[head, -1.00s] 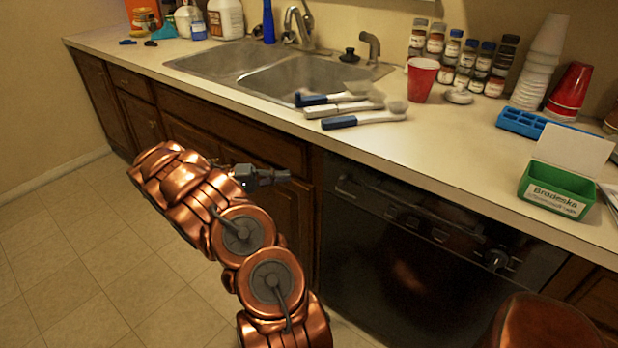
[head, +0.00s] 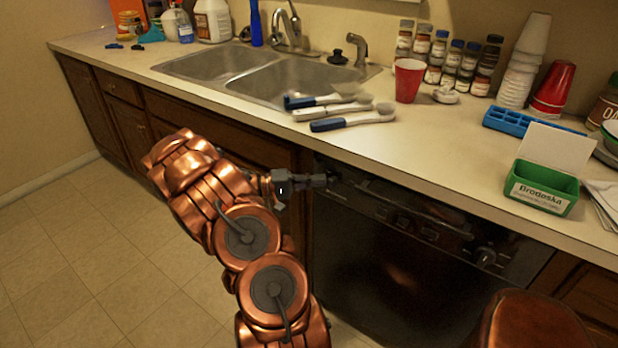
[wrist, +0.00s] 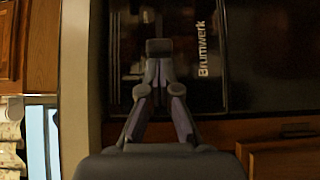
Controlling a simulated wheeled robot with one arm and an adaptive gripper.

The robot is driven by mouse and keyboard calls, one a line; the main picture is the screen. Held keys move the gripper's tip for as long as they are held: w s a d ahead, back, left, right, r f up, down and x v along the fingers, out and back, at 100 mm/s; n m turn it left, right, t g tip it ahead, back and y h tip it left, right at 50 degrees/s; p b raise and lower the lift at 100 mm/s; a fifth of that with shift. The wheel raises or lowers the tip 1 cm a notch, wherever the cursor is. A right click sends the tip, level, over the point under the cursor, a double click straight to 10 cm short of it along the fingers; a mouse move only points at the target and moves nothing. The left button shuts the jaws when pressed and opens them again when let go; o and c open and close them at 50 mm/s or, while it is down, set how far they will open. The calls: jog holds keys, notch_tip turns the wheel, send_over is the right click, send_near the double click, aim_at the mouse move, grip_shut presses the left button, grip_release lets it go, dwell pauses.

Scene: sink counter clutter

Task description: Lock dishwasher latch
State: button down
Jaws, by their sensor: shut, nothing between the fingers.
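The black dishwasher (head: 370,260) is under the counter, its front panel carrying a knob (head: 485,257) at the right. In the wrist view its panel (wrist: 203,80) shows sideways with the name Brumwerk. My gripper (head: 325,181) is shut and empty at the panel's upper left corner, just under the counter edge. In the wrist view the closed fingertips (wrist: 159,46) lie in front of the dark panel. A small part, possibly the latch (wrist: 148,15), shows just beyond the tips. The fingers hide part of that area, and I cannot tell whether they touch it.
The counter (head: 440,150) overhangs close above my gripper. Brushes (head: 340,115), a red cup (head: 408,80) and a green box (head: 540,187) stand or lie on it. Wooden cabinets (head: 230,140) adjoin at the left. The tiled floor (head: 70,250) is clear.

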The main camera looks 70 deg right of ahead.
jog(key=shift+s+f, duration=0.1)
jog(key=shift+s, duration=0.2)
jog(key=shift+s+a+f+b, duration=0.1)
jog(key=shift+s+a+b, duration=0.15)
jog(key=shift+s+b, duration=0.8)
jog(key=shift+s+a+b, duration=0.2)
jog(key=shift+s+b, duration=0.2)
jog(key=shift+s, duration=0.4)
jog(key=shift+w, duration=0.4)
send_near(332, 186)
jog(key=w, duration=0.5)
jog(key=shift+s+d+b, duration=0.1)
jog(key=shift+s+b, duration=0.15)
jog(key=shift+b, duration=0.05)
